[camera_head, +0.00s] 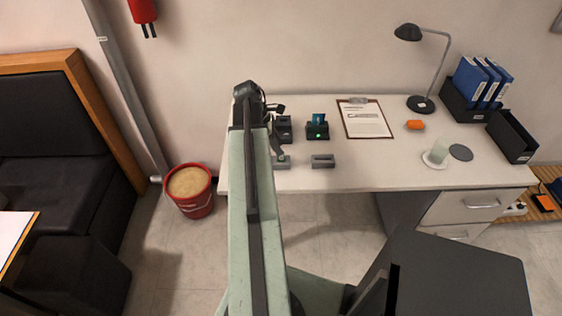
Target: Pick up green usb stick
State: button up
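A small green piece (282,157), possibly the green usb stick, shows at a grey block (283,164) near the desk's front edge. It is tiny and partly behind my arm, so I cannot be sure what it is. My gripper (277,147) is at the end of my pale green arm, over the left part of the desk, close to that block. The arm hides part of it, and its fingers are too small to read. I cannot tell whether it touches anything.
On the white desk (380,178) stand a black device (317,131) with a green light, another grey block (322,161), a dark device (285,130), a clipboard (365,120), a glass (437,153) and a lamp (420,104). A red bucket (191,200) stands left; a dark chair (450,275) in front.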

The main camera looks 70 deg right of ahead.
aim_at(282, 162)
jog(key=b+x, duration=0.4)
jog(key=x, duration=0.1)
jog(key=shift+w+a+f, duration=0.1)
jog(key=shift+w, duration=0.05)
jog(key=shift+r, duration=0.2)
grip_shut()
dwell(0.9)
